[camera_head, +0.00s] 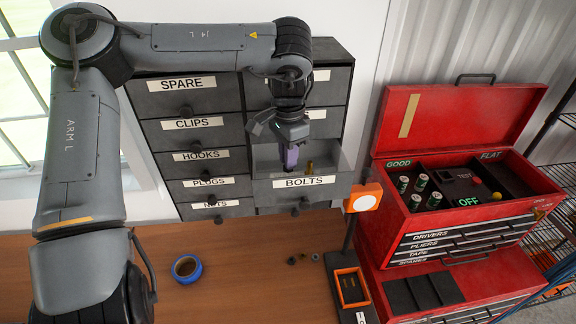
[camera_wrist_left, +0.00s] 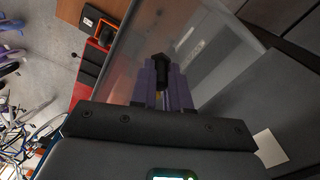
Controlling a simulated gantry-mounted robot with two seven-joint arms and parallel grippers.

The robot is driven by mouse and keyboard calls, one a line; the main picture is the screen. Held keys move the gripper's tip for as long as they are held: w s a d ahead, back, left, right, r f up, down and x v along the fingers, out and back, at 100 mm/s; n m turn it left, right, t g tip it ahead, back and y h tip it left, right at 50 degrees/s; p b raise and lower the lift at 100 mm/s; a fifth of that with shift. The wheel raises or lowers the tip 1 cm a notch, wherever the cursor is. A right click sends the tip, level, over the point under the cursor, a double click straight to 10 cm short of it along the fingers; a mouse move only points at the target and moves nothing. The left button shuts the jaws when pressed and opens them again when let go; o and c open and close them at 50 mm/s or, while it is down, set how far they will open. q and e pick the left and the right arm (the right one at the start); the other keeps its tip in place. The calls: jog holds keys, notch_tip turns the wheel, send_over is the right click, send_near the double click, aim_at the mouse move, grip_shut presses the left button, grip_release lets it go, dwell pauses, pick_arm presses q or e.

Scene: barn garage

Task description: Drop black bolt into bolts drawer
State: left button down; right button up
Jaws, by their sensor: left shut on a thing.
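The bolts drawer (camera_head: 303,184) is pulled open in the grey drawer cabinet, with its "BOLTS" label facing front. My left gripper (camera_head: 289,158) points down over the open drawer, its purple fingers at or inside the opening. In the left wrist view, the fingers (camera_wrist_left: 166,88) are shut on the black bolt (camera_wrist_left: 160,68), whose dark head shows between the tips. In the head view the bolt is hidden by the gripper. A small brass-coloured piece (camera_head: 309,167) stands in the drawer just right of the fingers. My right gripper is not in view.
Other cabinet drawers, such as SPARE (camera_head: 181,84) and CLIPS (camera_head: 194,125), are closed. A blue tape roll (camera_head: 187,268) and small dark parts (camera_head: 291,260) lie on the wooden bench. An orange-headed stand (camera_head: 362,198) and an open red toolbox (camera_head: 455,225) stand to the right.

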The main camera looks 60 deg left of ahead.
aim_at(304, 190)
pick_arm(q)
notch_tip(304, 190, down, 4)
jog(key=shift+r, duration=0.25)
jog(key=shift+f, duration=0.15)
jog(key=shift+f, duration=0.4)
jog(key=shift+f+b, duration=0.1)
jog(key=shift+b, duration=0.2)
jog(key=c, duration=1.1)
grip_release()
